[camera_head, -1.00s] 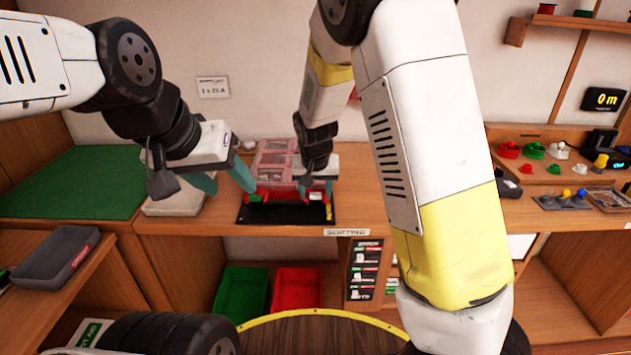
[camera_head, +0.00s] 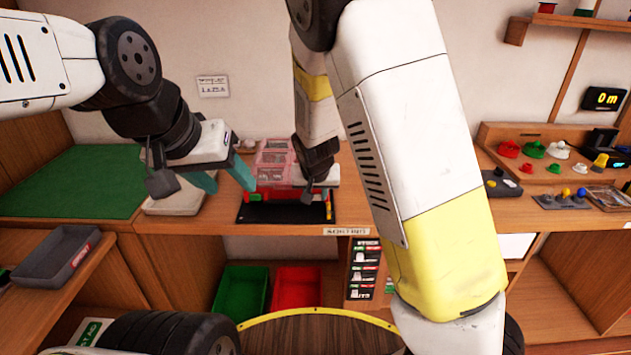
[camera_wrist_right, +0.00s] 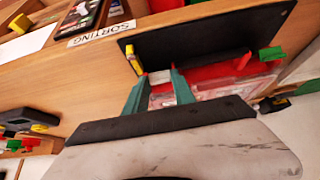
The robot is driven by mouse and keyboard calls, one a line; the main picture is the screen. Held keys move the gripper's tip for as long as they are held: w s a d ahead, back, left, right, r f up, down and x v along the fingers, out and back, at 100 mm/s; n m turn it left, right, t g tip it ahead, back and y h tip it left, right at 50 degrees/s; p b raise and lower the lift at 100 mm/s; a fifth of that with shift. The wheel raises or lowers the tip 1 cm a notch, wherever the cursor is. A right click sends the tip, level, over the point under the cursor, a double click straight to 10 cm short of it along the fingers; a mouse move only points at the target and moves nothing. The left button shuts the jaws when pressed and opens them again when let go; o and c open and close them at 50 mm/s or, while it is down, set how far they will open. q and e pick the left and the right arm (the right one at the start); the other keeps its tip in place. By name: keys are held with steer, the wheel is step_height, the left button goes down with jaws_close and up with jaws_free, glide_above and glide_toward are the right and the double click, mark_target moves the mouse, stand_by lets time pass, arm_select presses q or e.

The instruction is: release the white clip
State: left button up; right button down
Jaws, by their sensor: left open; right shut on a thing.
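The white clip (camera_wrist_right: 161,78) shows in the right wrist view as a small pale piece between the fingertips of my right gripper (camera_wrist_right: 159,88). The gripper is shut on it, beside a red piece at the edge of the black tray (camera_wrist_right: 205,38). In the head view my right gripper (camera_head: 318,188) is over the right part of the tray (camera_head: 285,214), and the clip is too small to make out. My left gripper (camera_head: 228,181) is open and empty, left of the tray, its fingers apart.
A pink see-through box (camera_head: 275,158) stands behind the tray. A green clip (camera_wrist_right: 270,53) and a yellow clip (camera_wrist_right: 131,61) sit near the tray's ends. A green mat (camera_head: 80,183) lies at left. Coloured knobs (camera_head: 534,150) stand far right. Green and red bins are below.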

steer(key=shift+s+f, duration=0.1)
stand_by(0.3)
steer(key=c, duration=1)
jaws_free()
steer(key=shift+c, duration=0.2)
steer(key=v, duration=0.7)
steer(key=shift+s+r, duration=0.3)
steer(key=shift+d, duration=0.1)
